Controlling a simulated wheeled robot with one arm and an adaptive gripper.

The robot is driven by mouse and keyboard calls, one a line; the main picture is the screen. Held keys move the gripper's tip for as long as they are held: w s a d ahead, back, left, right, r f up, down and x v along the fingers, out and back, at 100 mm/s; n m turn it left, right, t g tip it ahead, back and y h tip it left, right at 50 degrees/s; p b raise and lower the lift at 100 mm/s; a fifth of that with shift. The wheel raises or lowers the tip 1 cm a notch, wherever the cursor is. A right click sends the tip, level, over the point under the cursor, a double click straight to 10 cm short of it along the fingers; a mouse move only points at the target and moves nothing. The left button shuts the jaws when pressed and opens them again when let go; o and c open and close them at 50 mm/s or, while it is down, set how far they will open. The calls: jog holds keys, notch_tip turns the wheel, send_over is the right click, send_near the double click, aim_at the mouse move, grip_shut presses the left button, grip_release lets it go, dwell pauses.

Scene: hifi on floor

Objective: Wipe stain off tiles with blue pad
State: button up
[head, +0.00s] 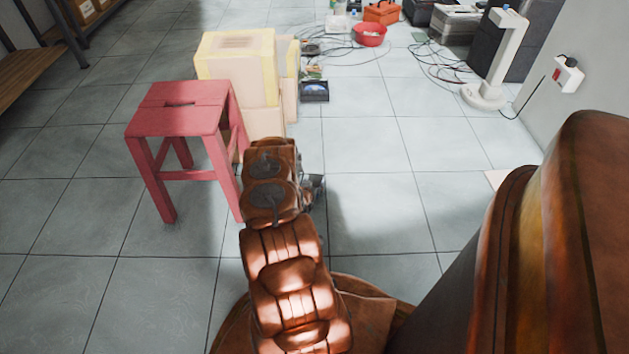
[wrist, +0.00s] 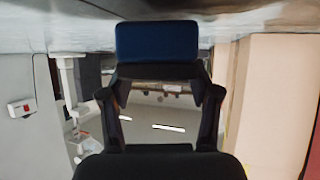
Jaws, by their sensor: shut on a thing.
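The blue pad (wrist: 158,42) shows at the top middle of the wrist view, where the picture is upside down and the tiled floor lies along the top. My gripper (wrist: 158,71) is shut on the pad. The pad is close to the tiles (wrist: 50,30), but I cannot tell whether it touches them. In the head view my arm hides the pad and most of the gripper; only a dark part shows beside the arm. No stain can be made out on the visible tiles (head: 375,205).
A red stool (head: 180,120) stands just left of my arm, with pale yellow-edged boxes (head: 235,70) behind it. A red bowl (head: 369,34), an orange toolbox (head: 382,12), cables and a white stand (head: 500,60) are farther back. Tiles right of my arm are clear.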

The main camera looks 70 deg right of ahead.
jog(key=shift+f+b, duration=0.3)
jog(key=shift+f, duration=0.75)
dwell(0.4)
